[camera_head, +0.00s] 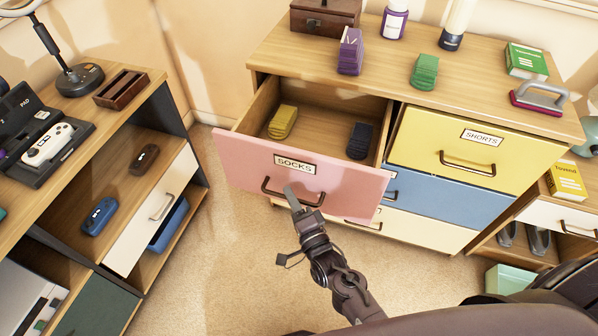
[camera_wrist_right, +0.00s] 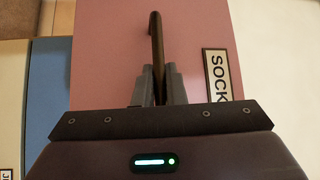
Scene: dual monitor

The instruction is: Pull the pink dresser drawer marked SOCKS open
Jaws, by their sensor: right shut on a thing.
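The pink drawer (camera_head: 255,168) marked SOCKS (camera_head: 295,164) stands well out from the dresser (camera_head: 330,62). Its inside shows, with a yellow folded item (camera_head: 283,122) and a dark blue folded item (camera_head: 359,140) in it. My right gripper (camera_head: 292,194) is at the drawer's dark handle (camera_head: 268,188). In the right wrist view my right gripper (camera_wrist_right: 160,85) is shut on the handle (camera_wrist_right: 156,45), with a finger on each side of the bar. The SOCKS label shows there beside the fingers. My left gripper is in neither view.
An iron (camera_head: 540,98) and a green box (camera_head: 526,61) stand on the dresser top. A shelf unit (camera_head: 125,170) stands at the left, with carpet (camera_head: 210,250) between.

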